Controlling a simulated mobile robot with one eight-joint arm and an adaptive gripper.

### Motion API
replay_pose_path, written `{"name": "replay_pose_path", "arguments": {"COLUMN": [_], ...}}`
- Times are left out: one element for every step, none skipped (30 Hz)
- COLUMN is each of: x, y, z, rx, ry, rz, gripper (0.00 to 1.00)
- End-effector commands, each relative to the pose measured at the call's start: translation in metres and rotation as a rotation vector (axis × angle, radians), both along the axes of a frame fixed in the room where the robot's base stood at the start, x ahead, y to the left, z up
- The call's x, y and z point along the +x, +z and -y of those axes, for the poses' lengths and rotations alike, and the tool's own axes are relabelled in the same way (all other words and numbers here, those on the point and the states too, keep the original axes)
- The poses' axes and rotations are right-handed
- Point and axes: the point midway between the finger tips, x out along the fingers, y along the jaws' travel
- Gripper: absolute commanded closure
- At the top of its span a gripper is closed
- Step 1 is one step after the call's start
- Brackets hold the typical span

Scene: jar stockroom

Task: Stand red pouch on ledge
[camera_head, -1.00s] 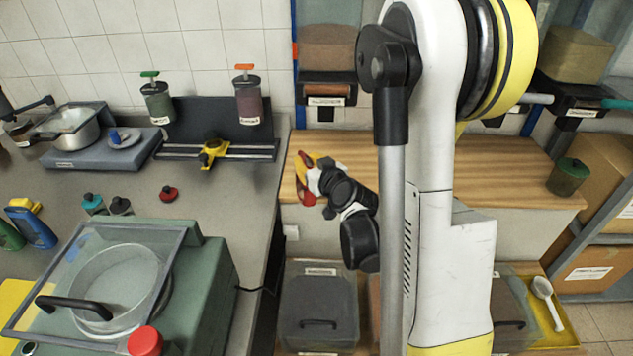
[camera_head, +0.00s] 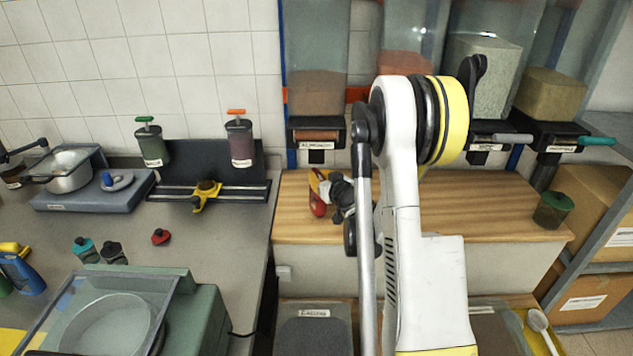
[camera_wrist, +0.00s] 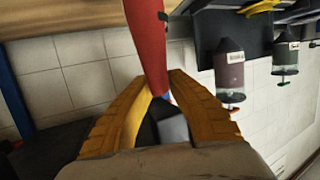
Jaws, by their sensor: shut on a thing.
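My gripper (camera_head: 322,186) has yellow fingers and is shut on the red pouch (camera_head: 318,206), seen near the left end of the wooden ledge (camera_head: 500,205). In the wrist view the red pouch (camera_wrist: 148,45) runs up from between the two fingers of my gripper (camera_wrist: 158,82). Part of it is hidden between the fingers. The wooden surface (camera_wrist: 55,18) shows along the top of that view, which is upside down. I cannot tell whether the pouch touches the ledge. My arm hides the middle of the ledge.
A dark jar with a green lid (camera_head: 553,210) stands at the ledge's right end. Clear dispensers (camera_head: 318,85) hang above the ledge's back. On the left, the grey counter (camera_head: 225,225) holds a lidded green machine (camera_head: 205,310) and small stoppers. Bare wood shows right of my arm.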

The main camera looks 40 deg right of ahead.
Motion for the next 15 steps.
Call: {"name": "replay_pose_path", "arguments": {"x": [0.008, 0.011, 0.015, 0.017, 0.018, 0.019, 0.019, 0.019, 0.019, 0.019, 0.019, 0.019, 0.019, 0.019, 0.019], "y": [-0.002, -0.002, -0.002, -0.001, -0.001, -0.003, -0.005, -0.009, -0.015, -0.020, -0.025, -0.031, -0.035, -0.037, -0.037], "z": [0.002, 0.003, 0.004, 0.005, 0.005, 0.005, 0.005, 0.005, 0.005, 0.005, 0.005, 0.005, 0.005, 0.005, 0.005], "rx": [0.000, 0.000, 0.000, 0.000, 0.000, 0.000, 0.000, 0.000, 0.000, 0.000, 0.000, 0.000, 0.000, 0.000, 0.000], "ry": [0.001, 0.001, 0.000, 0.000, 0.000, 0.000, -0.001, -0.001, -0.001, -0.001, -0.001, -0.001, -0.001, -0.001, -0.001], "rz": [0.000, 0.000, -0.001, -0.001, -0.001, -0.001, -0.001, 0.000, 0.000, 0.000, 0.000, 0.000, 0.000, 0.000, 0.000], "gripper": [1.00, 1.00, 1.00, 1.00, 1.00, 1.00, 1.00, 1.00, 1.00, 1.00, 1.00, 1.00, 1.00, 1.00, 1.00]}}
